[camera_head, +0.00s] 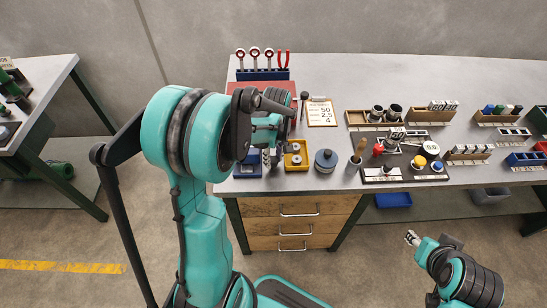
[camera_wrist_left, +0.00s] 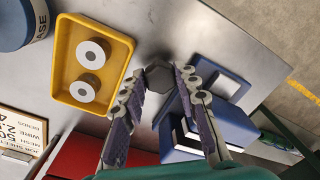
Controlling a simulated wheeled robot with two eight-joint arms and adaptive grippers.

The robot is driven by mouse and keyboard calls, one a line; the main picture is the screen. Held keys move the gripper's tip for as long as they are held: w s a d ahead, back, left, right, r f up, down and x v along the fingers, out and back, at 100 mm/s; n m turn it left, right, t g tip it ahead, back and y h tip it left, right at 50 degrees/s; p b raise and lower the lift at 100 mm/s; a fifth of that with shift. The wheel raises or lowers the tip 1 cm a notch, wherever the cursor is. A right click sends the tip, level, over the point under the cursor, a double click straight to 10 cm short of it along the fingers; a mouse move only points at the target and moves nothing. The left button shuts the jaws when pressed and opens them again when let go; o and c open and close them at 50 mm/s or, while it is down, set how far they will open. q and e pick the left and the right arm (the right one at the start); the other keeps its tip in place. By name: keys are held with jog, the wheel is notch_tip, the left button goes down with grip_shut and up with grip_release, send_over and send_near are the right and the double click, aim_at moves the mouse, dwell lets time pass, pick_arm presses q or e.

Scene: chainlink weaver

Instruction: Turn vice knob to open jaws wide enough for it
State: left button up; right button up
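The blue vice (camera_wrist_left: 225,122) lies at the right of the left wrist view, with its grey jaw parts beside my right-hand finger. Its dark faceted knob (camera_wrist_left: 160,78) is between the tips of my left gripper (camera_wrist_left: 160,72). The two fingers stand apart on either side of the knob; I cannot tell whether they touch it. In the head view, the vice (camera_head: 248,165) sits at the bench's front left corner, partly hidden by my left arm. The jaw gap is hard to judge. My right gripper (camera_head: 412,238) hangs in front of the bench, away from the vice.
A yellow tray (camera_head: 296,163) with two ringed parts stands right beside the vice. A lidded blue-grey pot (camera_head: 326,161) is farther right. Open floor lies left of the bench (camera_head: 225,188).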

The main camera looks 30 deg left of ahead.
aim_at(274, 159)
pick_arm(q)
jog(key=o, duration=0.4)
jog(key=shift+c, duration=0.2)
jog(key=shift+r, duration=0.15)
notch_tip(274, 159, up, 8)
jog(key=shift+w+f, duration=0.1)
dwell(0.4)
jog(key=s+d+r+m+t, duration=0.4)
jog(key=s+d+m+t, duration=0.3)
jog(key=s+d+m, duration=0.3)
jog(key=s+m, duration=0.1)
jog(key=m, duration=0.3)
jog(key=shift+s+d+r+t, duration=0.3)
jog(key=shift+s+d+r, duration=0.05)
jog(key=shift+d, duration=0.05)
